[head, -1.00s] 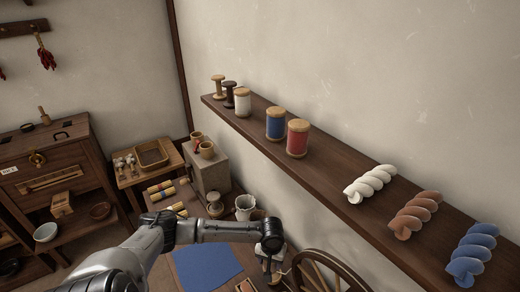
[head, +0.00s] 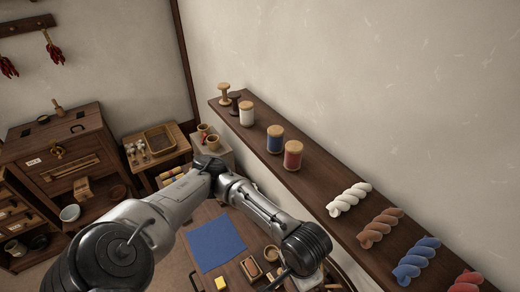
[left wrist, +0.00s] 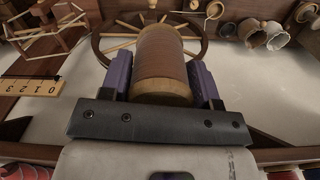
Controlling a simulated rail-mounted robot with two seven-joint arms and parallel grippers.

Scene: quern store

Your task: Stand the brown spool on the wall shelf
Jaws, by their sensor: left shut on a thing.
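The brown spool (left wrist: 163,58), wound with brown thread above a pale wooden end, is in the left wrist view. My left gripper (left wrist: 161,82) is shut on it, with a purple finger pad on each side. In the head view my left arm reaches below the front edge of the wall shelf (head: 312,184), and I cannot make out the spool there. The long dark shelf runs along the wall. My right gripper is in neither view.
On the shelf stand bare spools (head: 224,92), a white spool (head: 247,116), a blue spool (head: 275,140) and a red spool (head: 293,157). Nearer lie several skeins, the first white (head: 349,199). A bare stretch separates the red spool from it. A spinning wheel (left wrist: 104,42) shows behind the held spool.

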